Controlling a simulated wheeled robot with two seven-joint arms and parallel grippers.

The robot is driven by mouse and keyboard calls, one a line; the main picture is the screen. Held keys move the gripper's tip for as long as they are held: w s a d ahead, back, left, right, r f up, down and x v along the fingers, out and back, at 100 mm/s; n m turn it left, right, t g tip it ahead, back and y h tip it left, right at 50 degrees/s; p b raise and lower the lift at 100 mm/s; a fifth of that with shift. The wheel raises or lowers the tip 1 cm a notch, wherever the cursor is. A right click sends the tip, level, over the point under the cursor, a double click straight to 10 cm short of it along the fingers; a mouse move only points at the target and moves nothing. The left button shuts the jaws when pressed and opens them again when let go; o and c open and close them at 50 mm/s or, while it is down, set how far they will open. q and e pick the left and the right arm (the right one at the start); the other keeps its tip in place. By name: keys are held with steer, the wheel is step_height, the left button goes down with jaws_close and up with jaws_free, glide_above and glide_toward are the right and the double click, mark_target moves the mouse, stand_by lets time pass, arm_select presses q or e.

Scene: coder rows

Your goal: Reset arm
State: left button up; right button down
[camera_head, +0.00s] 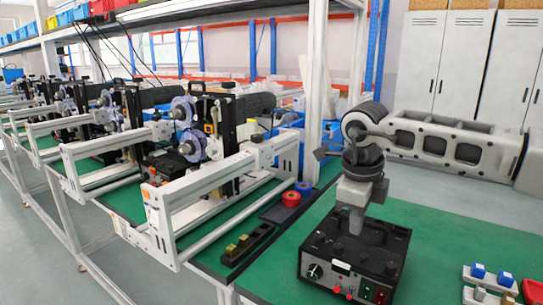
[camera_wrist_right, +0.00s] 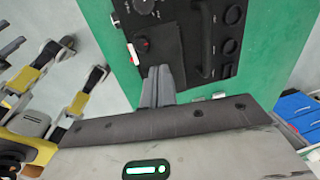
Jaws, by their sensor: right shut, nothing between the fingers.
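My right arm comes in from the right in the head view, with its wrist bent down. My right gripper (camera_head: 356,222) points down at the black control box (camera_head: 335,262) on the green table. Its fingers are shut together with nothing between them. In the right wrist view the closed fingers (camera_wrist_right: 158,85) show over the dark box (camera_wrist_right: 190,45) with its knobs and red button. Whether the fingertips touch the box I cannot tell. My left gripper is not in view.
Coder machines with white frames (camera_head: 215,175) stand in a row to the left. A red roll (camera_head: 291,199), a blue roll (camera_head: 304,187) and a black tray (camera_head: 234,255) lie left of the box. Small blue-and-white items (camera_head: 479,271) sit at lower right. Green table (camera_head: 450,235) between is clear.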

steer(key=shift+r, duration=0.4)
steer(key=shift+f, duration=0.1)
